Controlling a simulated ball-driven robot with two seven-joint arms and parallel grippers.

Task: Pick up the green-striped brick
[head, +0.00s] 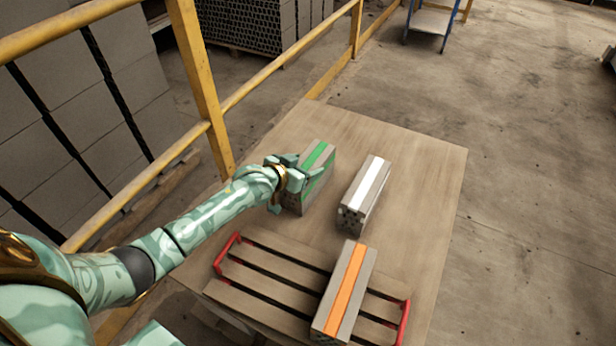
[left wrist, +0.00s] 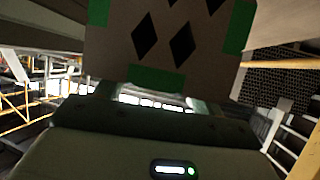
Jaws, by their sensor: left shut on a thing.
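The green-striped brick (head: 317,158) is grey with a green stripe along its top and stands at the left of the wooden table. My left gripper (head: 300,174) is at this brick, shut on it from the left. In the left wrist view the brick's end face (left wrist: 165,45), with diamond holes and green patches, is close in front of the gripper. I cannot tell whether the brick touches the table. My right gripper is not in view.
A white-striped brick (head: 365,190) stands just right of the green-striped one. An orange-striped brick (head: 345,290) lies on a slatted wooden tray (head: 265,268) with red handles at the front. A yellow railing (head: 200,85) runs along the left. The table's right side (head: 430,190) is clear.

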